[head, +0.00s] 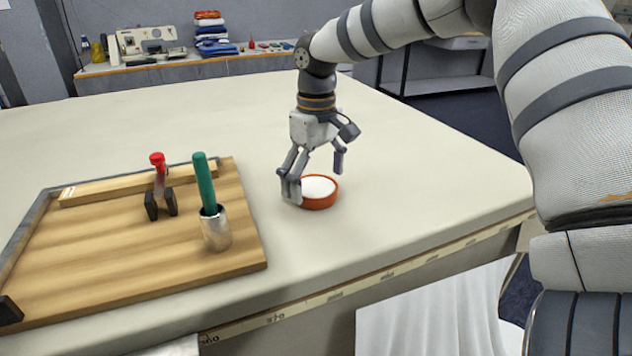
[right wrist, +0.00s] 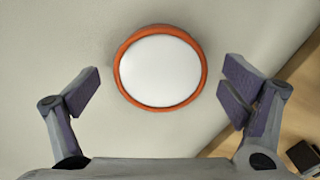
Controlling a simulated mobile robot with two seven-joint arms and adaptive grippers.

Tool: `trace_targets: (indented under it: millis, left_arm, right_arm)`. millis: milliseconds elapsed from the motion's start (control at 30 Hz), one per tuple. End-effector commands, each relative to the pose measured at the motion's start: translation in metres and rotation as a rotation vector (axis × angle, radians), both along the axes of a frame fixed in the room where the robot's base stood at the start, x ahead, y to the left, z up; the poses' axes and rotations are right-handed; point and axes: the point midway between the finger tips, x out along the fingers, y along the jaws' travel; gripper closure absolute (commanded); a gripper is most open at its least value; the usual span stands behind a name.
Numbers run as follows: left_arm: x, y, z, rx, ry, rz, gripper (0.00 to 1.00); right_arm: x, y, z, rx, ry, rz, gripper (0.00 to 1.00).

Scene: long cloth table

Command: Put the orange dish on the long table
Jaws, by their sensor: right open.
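The orange dish (head: 318,201), round with a white inside, sits upright on the long table (head: 410,165), near its front edge and right of the wooden board. My right gripper (head: 315,180) is open just above the dish, its fingers reaching down on either side of it. In the right wrist view the orange dish (right wrist: 160,67) lies ahead between the spread fingers of my right gripper (right wrist: 158,92), with a gap on both sides. Nothing is held. My left gripper is not in view.
A wooden board (head: 120,285) lies on the left, bearing a metal cup (head: 215,232) with a green-handled tool (head: 205,184) and a red-topped tool (head: 158,165) in a dark stand. The table behind and right of the dish is clear. A sewing machine (head: 148,45) stands on a far bench.

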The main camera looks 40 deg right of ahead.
Motion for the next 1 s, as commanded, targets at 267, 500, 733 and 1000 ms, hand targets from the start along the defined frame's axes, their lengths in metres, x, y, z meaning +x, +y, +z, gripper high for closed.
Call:
trace_targets:
  millis: [267, 500, 733, 1000]
  left_arm:
    - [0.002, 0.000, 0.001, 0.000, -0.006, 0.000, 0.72]
    - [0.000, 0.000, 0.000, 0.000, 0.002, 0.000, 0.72]
    - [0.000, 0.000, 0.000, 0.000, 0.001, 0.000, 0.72]
    - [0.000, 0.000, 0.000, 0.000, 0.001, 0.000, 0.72]
  right_arm:
    - [0.001, 0.000, 0.076, -0.003, -0.007, -0.002, 0.08]
    - [0.001, 0.000, 0.111, 0.000, -0.002, 0.000, 0.08]
    - [0.000, 0.000, 0.115, 0.000, -0.001, 0.001, 0.08]
    - [0.000, 0.000, 0.115, 0.000, -0.001, 0.000, 0.08]
